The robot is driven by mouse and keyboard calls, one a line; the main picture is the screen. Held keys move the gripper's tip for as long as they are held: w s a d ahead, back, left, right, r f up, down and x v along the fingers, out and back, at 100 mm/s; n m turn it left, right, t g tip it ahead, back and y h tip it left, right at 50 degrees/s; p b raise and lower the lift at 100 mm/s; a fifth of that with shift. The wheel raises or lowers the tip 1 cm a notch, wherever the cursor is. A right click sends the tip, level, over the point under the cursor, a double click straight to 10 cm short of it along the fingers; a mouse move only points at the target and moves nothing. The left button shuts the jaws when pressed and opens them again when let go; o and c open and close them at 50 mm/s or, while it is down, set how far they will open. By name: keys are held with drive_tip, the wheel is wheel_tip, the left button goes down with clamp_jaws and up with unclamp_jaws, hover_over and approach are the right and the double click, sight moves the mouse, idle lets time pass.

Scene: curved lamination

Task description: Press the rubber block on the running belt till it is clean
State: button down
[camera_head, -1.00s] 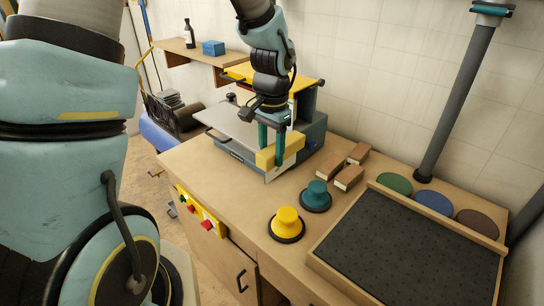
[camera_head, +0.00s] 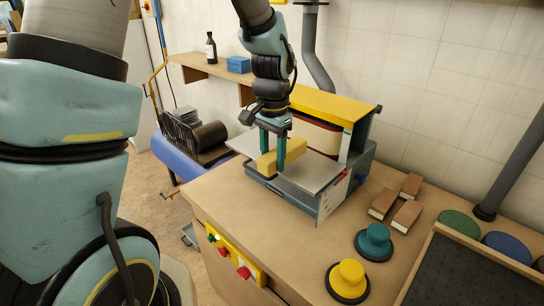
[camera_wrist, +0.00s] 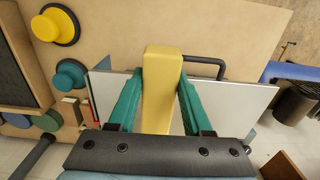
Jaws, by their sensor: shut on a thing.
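My gripper (camera_head: 274,158) is shut on a yellow rubber block (camera_head: 292,152). In the wrist view the block (camera_wrist: 160,80) sits between the two teal fingers, its long side pointing away from the palm. The gripper holds it over the grey metal table (camera_head: 318,177) of the belt sander; whether it touches the table is unclear. The reddish-tan belt (camera_head: 318,136) shows partly under the yellow hood (camera_head: 330,106), behind the block. The block appears apart from the belt. I cannot tell whether the belt runs. The block's belt-facing side is hidden.
A yellow switch panel (camera_head: 236,262) is on the bench front. Teal (camera_head: 374,241) and yellow (camera_head: 347,280) knobbed pads, wood-backed blocks (camera_head: 407,214) and a dark framed mat (camera_head: 470,275) lie right of the sander. A shelf (camera_head: 205,65) is behind left.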

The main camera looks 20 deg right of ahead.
sight(290, 155)
wheel_tip(290, 155, down, 2)
drive_tip(key=shift+d+f+b, duration=0.1)
drive_tip(key=shift+b, duration=0.55)
drive_tip(key=shift+w+d, duration=0.25)
drive_tip(key=shift+d, duration=0.2)
drive_tip(key=shift+w+d+f, duration=0.1)
drive_tip(key=shift+w+d, duration=0.15)
drive_tip(key=shift+d, duration=0.3)
drive_tip(key=shift+w+d+f, duration=0.1)
drive_tip(key=shift+w+d, duration=0.15)
drive_tip(key=shift+d, duration=0.25)
drive_tip(key=shift+w+d, duration=0.35)
drive_tip(key=shift+d, duration=0.3)
drive_tip(key=shift+w+d, duration=0.3)
drive_tip(key=shift+d, duration=0.3)
